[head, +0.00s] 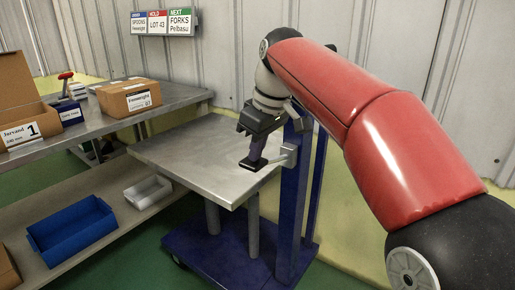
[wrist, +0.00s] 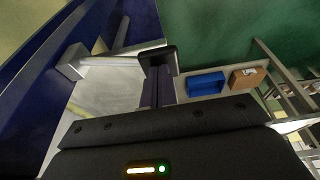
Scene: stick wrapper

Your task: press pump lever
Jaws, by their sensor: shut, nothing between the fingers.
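A blue lift cart (head: 289,205) carries a bare steel top (head: 190,150). A short grey bar, probably the pump lever (head: 276,162), sticks out from a grey block (head: 289,154) on the cart's blue upright. The lever also shows in the wrist view (wrist: 112,59), running from its block to beside my fingertips. My gripper (head: 250,165) is shut and empty, pointing down with its dark tips at the lever's free end. In the wrist view the tips (wrist: 158,56) overlap that end. I cannot tell whether they touch it.
A steel workbench on the left holds cardboard boxes (head: 128,98) and a red-handled tool (head: 66,77). Its lower shelf holds a blue bin (head: 72,230) and a white bin (head: 148,191). A corrugated wall with signs (head: 164,22) stands behind the cart.

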